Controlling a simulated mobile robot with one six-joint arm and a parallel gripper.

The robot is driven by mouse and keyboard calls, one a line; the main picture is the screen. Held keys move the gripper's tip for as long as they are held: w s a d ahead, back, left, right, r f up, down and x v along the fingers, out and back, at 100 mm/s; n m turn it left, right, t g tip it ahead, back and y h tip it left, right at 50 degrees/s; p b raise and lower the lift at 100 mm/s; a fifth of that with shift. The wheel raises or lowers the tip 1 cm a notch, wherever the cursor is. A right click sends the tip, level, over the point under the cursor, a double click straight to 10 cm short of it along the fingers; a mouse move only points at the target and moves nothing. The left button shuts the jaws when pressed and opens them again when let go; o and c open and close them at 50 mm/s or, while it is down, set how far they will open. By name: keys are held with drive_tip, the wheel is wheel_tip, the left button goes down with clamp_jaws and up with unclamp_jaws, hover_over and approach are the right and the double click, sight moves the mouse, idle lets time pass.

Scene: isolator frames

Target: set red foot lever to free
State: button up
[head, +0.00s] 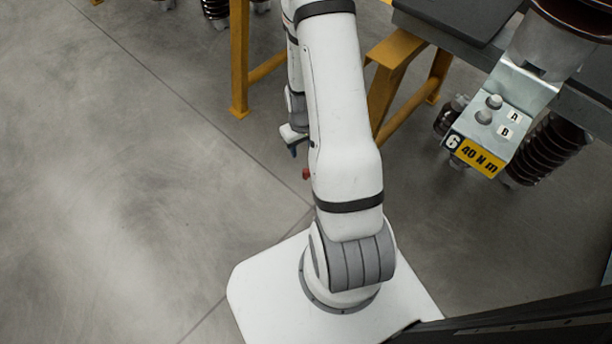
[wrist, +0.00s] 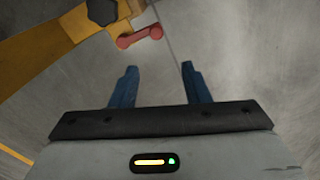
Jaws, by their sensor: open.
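The red foot lever (wrist: 140,37) shows in the wrist view, just beyond my fingertips and a little left of the middle between them. It is a short bar with a rounded knob at each end, tilted up to the right, beside a yellow frame. In the head view a small red part (head: 306,174), probably the same lever, peeks out beside my arm. The rest of it is hidden there. My gripper (wrist: 159,67) is open, with two blue fingers apart and nothing between them. In the head view my gripper (head: 294,150) is mostly hidden by the arm and does not touch the red part visibly.
A black star knob (wrist: 102,12) sits on the yellow frame (wrist: 60,42) left of the lever. In the head view, yellow stand legs (head: 239,60) and a bracket labelled 6 (head: 500,125) stand near my arm. Grey floor at the left is open.

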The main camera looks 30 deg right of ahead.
drive_tip(key=f+b, duration=0.1)
drive_tip(key=f, duration=0.3)
drive_tip(key=f+b, duration=0.2)
drive_tip(key=f, duration=0.2)
drive_tip(key=f+b, duration=0.1)
drive_tip(key=f, duration=0.4)
drive_tip(key=shift+s+d+f, duration=0.1)
drive_tip(key=shift+s+d, duration=0.25)
drive_tip(key=shift+c, duration=0.5)
clamp_jaws()
drive_tip(key=shift+d, duration=0.35)
drive_tip(key=shift+a, duration=0.15)
